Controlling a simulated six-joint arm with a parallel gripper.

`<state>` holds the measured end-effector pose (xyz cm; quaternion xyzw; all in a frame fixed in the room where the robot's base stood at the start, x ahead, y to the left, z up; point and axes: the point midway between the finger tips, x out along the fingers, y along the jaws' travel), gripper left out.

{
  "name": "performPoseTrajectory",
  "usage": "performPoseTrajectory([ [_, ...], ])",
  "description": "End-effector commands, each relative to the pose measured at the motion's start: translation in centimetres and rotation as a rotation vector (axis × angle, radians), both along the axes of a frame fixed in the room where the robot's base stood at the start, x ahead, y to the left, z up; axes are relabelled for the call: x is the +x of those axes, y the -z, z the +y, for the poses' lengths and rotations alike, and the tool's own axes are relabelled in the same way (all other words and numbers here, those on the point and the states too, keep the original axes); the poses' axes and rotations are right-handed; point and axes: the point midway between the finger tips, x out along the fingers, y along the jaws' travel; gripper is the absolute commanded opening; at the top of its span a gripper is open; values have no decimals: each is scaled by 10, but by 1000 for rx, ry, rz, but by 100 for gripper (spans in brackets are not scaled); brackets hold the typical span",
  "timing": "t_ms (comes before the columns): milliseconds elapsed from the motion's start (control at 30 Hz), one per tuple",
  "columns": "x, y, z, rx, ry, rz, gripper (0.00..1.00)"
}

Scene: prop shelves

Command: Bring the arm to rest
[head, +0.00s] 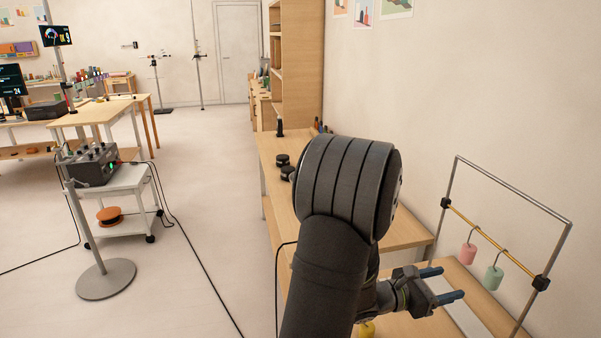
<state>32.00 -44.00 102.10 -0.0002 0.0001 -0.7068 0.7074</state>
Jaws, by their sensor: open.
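My gripper (441,285) is at the lower right of the head view, with its two blue-tipped fingers apart and pointing right. Nothing shows between the fingers. My arm rises from the bottom middle and bends at a large dark joint, hiding part of the wooden workbench (400,232) behind it. The gripper is over the near end of a wooden surface, left of a metal frame (449,187) with a crossbar. A pink weight (467,257) and a green weight (492,278) hang from that bar, apart from the fingers.
A yellow object (366,329) shows partly below my wrist. Black round items (283,160) stand on the bench left of my arm. A trolley (125,180) with a device and a round-based stand (106,279) are at the left. Cables cross the otherwise clear floor (205,190).

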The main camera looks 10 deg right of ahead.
Motion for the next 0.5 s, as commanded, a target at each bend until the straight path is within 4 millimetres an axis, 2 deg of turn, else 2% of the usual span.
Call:
performPoseTrajectory([
  [167,0,0,-4,0,1,-1,59],
  [267,0,0,-13,0,2,-2,59],
  [500,-1,0,-57,0,4,-2,59],
])
